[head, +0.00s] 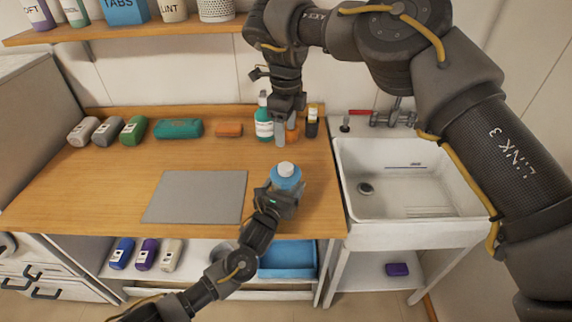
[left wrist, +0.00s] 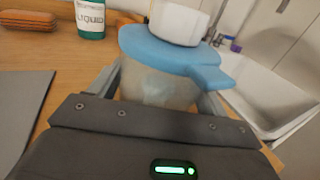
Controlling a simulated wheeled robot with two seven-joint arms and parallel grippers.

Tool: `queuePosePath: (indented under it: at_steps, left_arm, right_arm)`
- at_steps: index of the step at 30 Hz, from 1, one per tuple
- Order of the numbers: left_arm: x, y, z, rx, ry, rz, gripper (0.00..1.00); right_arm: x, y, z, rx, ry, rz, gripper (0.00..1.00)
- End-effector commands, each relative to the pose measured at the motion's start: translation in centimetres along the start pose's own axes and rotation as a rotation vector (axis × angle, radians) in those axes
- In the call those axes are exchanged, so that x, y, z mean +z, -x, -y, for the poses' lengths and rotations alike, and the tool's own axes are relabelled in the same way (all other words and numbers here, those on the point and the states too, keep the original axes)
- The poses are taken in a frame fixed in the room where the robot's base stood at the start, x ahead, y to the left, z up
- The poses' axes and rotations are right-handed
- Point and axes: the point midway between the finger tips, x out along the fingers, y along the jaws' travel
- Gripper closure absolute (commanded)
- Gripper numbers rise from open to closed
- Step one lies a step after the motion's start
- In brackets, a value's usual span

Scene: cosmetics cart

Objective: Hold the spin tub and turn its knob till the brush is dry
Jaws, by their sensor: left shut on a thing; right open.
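The spin tub (head: 287,184) stands on the wooden counter near its front right part. It has a blue lid with a side spout and a white knob (head: 286,169) on top. In the left wrist view the tub (left wrist: 158,86) has a cloudy, see-through body and its knob (left wrist: 179,22) is cut by the top edge. My left gripper (head: 283,192) is shut around the tub's body, one finger on each side. My right gripper (head: 287,133) is open and points down, behind and above the knob, apart from it. I cannot make out the brush; the tub's inside is too cloudy to read.
A grey mat (head: 196,197) lies left of the tub. A white sink (head: 405,205) with a tap is at the right. A shelf (head: 130,30) hangs above.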

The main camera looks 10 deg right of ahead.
Motion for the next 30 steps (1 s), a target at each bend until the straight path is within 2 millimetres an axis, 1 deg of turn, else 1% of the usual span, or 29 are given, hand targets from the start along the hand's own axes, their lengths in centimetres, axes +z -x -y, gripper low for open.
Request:
queuePosePath:
  at_steps: [2,6,9,14,17,20,27,30]
  left_arm:
    - [0.1,0.0,0.0,0.0,0.001,0.001,0.55]
    - [0.1,0.0,0.0,0.0,0.001,0.001,0.55]
    - [0.1,0.0,0.0,0.0,0.001,0.001,0.55]
    - [0.1,0.0,0.0,0.0,0.0,0.001,0.55]
    - [0.1,0.0,0.0,0.0,0.001,0.001,0.55]
    - [0.1,0.0,0.0,0.0,0.001,0.002,0.55]
    - [0.1,0.0,0.0,0.0,0.001,0.002,0.55]
    - [0.1,0.0,0.0,0.0,0.0,0.002,0.55]
  right_arm:
    - [0.1,0.2,0.1,-0.007,0.071,0.001,0.39]
    - [0.1,0.2,0.1,-0.006,0.266,0.0,0.39]
    - [0.1,0.1,-0.1,0.001,0.355,-0.001,0.39]
    - [0.0,-0.1,-0.1,0.006,0.383,0.0,0.39]
    - [0.0,-0.8,-0.1,0.006,0.382,-0.001,0.39]
    - [0.0,-2.2,-0.1,0.008,0.381,0.0,0.39]
    - [0.0,-7.0,-0.2,0.009,0.381,0.0,0.39]
    - [0.0,-8.8,-0.2,0.009,0.38,-0.001,0.39]
